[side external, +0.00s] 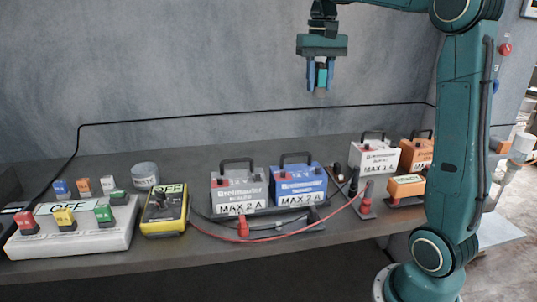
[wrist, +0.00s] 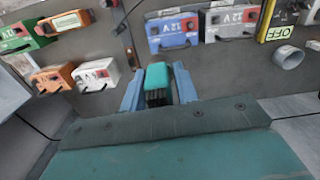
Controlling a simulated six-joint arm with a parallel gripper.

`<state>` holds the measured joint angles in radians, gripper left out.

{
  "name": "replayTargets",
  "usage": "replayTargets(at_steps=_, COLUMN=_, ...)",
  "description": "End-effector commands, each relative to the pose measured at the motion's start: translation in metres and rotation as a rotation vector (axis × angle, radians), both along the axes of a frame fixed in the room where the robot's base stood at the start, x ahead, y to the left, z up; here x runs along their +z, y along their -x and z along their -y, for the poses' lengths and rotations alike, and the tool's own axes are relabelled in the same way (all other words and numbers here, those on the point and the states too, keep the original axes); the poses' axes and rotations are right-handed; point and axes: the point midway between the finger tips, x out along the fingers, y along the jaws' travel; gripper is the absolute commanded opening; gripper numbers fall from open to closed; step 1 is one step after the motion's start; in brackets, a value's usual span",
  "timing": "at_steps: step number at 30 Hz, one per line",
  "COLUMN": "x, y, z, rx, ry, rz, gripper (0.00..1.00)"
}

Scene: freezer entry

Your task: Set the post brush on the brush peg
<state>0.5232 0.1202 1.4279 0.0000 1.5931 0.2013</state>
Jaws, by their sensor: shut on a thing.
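My gripper (side external: 320,78) is high above the bench, its blue fingers pointing down. It is shut on the post brush (side external: 321,76), a small teal block held between the fingers. In the wrist view, my gripper (wrist: 157,82) holds the post brush (wrist: 156,76), which shows a teal body and dark bristles. The brush is well clear of the bench. Short upright posts (side external: 366,198) stand on dark bases right of the blue battery. I cannot tell which of these, if any, is the brush peg.
The bench (side external: 290,246) holds a grey battery (side external: 238,190), a blue battery (side external: 298,187), a white battery (side external: 374,160), orange boxes (side external: 407,186), a yellow meter (side external: 165,212), a grey cup (side external: 145,176) and a switch panel (side external: 75,238). Red and black cables lie along the front.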

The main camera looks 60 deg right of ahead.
Motion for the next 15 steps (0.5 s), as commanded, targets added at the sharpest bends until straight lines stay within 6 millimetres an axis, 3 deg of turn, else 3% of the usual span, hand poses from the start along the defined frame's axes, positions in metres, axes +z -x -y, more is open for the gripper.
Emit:
replayTargets(at_steps=8, x=-0.06, y=-0.024, z=-0.034, rx=0.113, ry=-0.002, rz=-0.006, gripper=0.03)
replayTargets(at_steps=15, x=-0.123, y=-0.035, z=-0.075, rx=0.23, ry=-0.002, rz=-0.006, gripper=0.03)
